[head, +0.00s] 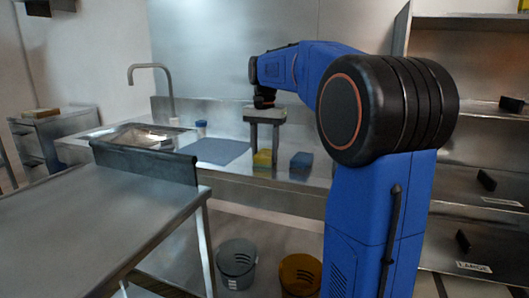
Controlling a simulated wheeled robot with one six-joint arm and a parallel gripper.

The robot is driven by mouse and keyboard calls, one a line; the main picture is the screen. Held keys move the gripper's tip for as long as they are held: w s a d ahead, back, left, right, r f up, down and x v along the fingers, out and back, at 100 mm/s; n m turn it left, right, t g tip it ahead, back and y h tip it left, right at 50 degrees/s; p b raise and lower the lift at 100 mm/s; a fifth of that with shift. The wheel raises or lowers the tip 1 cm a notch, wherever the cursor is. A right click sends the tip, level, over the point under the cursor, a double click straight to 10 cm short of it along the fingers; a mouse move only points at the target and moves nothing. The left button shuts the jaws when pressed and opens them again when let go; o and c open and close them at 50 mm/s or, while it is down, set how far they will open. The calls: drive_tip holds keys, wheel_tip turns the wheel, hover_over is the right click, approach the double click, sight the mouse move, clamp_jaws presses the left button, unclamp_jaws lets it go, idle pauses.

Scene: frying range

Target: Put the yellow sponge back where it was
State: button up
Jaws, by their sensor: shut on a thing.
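The yellow sponge (262,159) is at the steel counter, right of the blue-grey mat. My gripper (264,150) points straight down with its two grey fingers at the sponge, shut on it. The sponge's lower part shows below the fingertips. I cannot tell whether it touches the counter or hangs just above it. A blue sponge-like block (301,160) lies just to the right, apart from the yellow one.
A blue-grey mat (218,151) and a small blue-capped container (201,128) are left, beside the sink (140,137) and tap (157,67). A grey bucket (237,265) and an orange bucket (300,274) stand below. A steel table (90,225) is near left; shelves (475,128) stand right.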

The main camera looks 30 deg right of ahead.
sight(264, 153)
drive_tip(key=shift+f, duration=0.1)
drive_tip(key=o, duration=1)
wheel_tip(264, 153, up, 12)
drive_tip(key=s+a+f+n+t, duration=0.1)
drive_tip(key=s+a+f+n, duration=0.2)
drive_tip(key=s+f, duration=0.7)
drive_tip(key=s+a+f+n+t, duration=0.2)
drive_tip(key=s+a+f+n, duration=0.2)
drive_tip(key=s+a+f, duration=0.3)
drive_tip(key=s+a+f+n+t, duration=0.1)
drive_tip(key=s+a+f+n, duration=0.2)
drive_tip(key=s+f, duration=0.9)
drive_tip(key=shift+s+a+f+t, duration=0.4)
drive_tip(key=shift+a+f, duration=0.25)
drive_tip(key=shift+a, duration=0.4)
